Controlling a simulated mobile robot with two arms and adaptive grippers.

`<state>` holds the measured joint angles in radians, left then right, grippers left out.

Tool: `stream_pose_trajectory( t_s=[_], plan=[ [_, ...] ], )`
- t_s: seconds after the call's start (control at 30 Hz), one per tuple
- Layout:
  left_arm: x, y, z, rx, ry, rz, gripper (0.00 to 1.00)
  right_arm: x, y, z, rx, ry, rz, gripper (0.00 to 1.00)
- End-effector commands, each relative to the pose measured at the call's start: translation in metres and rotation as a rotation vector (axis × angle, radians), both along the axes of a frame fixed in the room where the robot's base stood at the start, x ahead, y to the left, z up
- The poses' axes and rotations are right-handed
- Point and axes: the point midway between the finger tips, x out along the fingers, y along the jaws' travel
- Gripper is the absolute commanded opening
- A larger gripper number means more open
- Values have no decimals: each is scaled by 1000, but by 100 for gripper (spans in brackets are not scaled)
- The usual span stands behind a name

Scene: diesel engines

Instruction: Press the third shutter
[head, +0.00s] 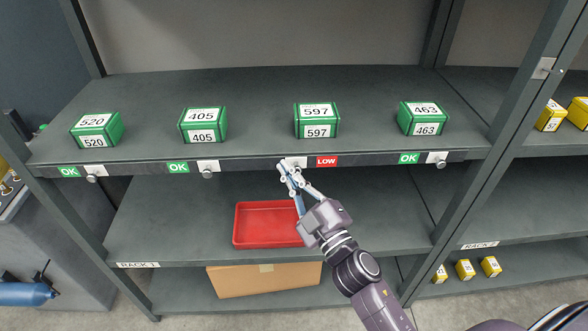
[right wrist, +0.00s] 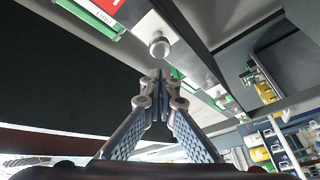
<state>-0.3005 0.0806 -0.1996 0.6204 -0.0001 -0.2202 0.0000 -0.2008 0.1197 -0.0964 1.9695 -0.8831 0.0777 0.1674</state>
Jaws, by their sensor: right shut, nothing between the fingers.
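The third white shutter plate (head: 296,162) from the left sits on the upper shelf's front edge, beside a red LOW label (head: 327,161). My right gripper (head: 282,166) is shut and empty, its tips at this plate in the head view and partly covering it. In the right wrist view the round knob (right wrist: 159,48) under a white plate shows just beyond the shut fingertips (right wrist: 158,82), with a small gap in the picture; I cannot tell whether they touch. The other shutters, at left (head: 93,170), centre left (head: 208,166) and right (head: 437,158), have green OK labels. My left gripper is not in view.
Green boxes 520 (head: 97,130), 405 (head: 203,125), 597 (head: 317,121) and 463 (head: 423,118) stand on the upper shelf. A red tray (head: 240,225) lies below, behind my right arm. A cardboard box (head: 265,280) is lowest. A rack post (head: 482,170) stands right of my arm.

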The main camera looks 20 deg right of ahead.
Motion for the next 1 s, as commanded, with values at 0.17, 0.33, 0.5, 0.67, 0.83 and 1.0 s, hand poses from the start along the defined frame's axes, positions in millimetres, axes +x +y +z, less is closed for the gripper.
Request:
stream_pose_trajectory(
  t_s=[0.17, 0.33, 0.5, 0.67, 0.83, 1.0],
  plan=[
    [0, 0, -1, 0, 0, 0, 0, -1, -11, -10, 1, -3, 1, 0],
    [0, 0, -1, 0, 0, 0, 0, -1, -14, -12, 0, -4, 2, 0],
    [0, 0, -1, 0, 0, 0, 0, -1, -13, -12, 0, -4, 2, 0],
    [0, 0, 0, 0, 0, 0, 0, -4, -23, -13, -2, -2, 0, 0],
    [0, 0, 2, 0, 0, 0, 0, -14, -60, -14, -5, 1, -2, 0],
    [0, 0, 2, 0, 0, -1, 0, -22, -87, -14, -3, -1, -1, 0]
  ],
)
